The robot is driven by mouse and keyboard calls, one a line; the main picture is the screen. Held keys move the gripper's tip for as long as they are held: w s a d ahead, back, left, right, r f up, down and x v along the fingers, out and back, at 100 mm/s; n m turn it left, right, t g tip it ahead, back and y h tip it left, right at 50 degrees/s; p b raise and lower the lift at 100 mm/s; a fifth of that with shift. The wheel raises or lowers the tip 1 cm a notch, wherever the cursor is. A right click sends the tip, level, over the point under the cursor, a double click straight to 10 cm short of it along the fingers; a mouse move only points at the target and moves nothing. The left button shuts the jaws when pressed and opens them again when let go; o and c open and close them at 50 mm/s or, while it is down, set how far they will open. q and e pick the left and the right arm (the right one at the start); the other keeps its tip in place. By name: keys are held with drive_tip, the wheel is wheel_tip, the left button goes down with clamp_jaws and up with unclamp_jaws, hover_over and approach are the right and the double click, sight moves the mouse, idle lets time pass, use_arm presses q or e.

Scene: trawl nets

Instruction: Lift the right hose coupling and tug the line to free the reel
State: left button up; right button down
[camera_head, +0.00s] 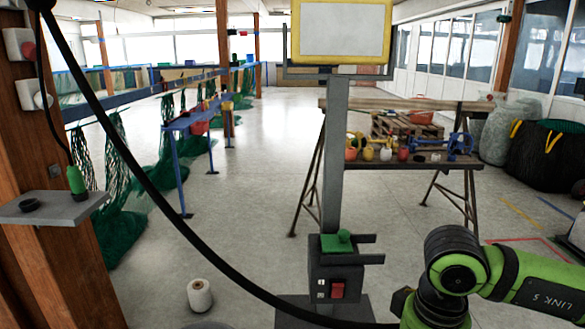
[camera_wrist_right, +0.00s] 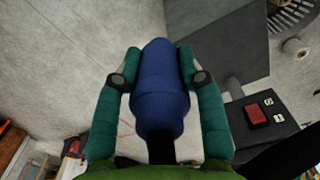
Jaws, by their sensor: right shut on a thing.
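My right gripper (camera_wrist_right: 162,82) is shut on a blue hose coupling (camera_wrist_right: 160,65), held between its two teal fingers in the right wrist view. A black hose end (camera_wrist_right: 162,148) shows below the coupling. In the head view the black hose (camera_head: 180,213) sags from the upper left down to my right arm (camera_head: 440,285) at the bottom. The right fingers and the blue coupling are hidden there. A green coupling (camera_head: 76,181) hangs by the left shelf on a thin black line. My left gripper is out of view. I cannot make out the reel for certain.
A grey post (camera_head: 337,150) carries a yellow-framed panel (camera_head: 340,30) and a box with a red switch (camera_head: 337,290). A small shelf (camera_head: 55,208) is at left. A white spool (camera_head: 199,295) is on the floor.

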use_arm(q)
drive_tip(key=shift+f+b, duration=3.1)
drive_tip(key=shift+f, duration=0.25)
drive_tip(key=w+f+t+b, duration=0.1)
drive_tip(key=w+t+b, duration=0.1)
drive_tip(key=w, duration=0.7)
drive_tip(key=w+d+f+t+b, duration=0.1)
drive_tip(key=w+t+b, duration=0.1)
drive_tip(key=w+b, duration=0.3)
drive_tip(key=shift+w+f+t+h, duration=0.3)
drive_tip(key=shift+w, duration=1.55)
use_arm(e)
drive_tip(key=s+d+f, duration=0.3)
drive_tip(key=d+f, duration=0.5)
drive_tip(key=f, duration=0.3)
drive_tip(key=shift+s+d, duration=0.15)
drive_tip(key=shift+d, duration=0.05)
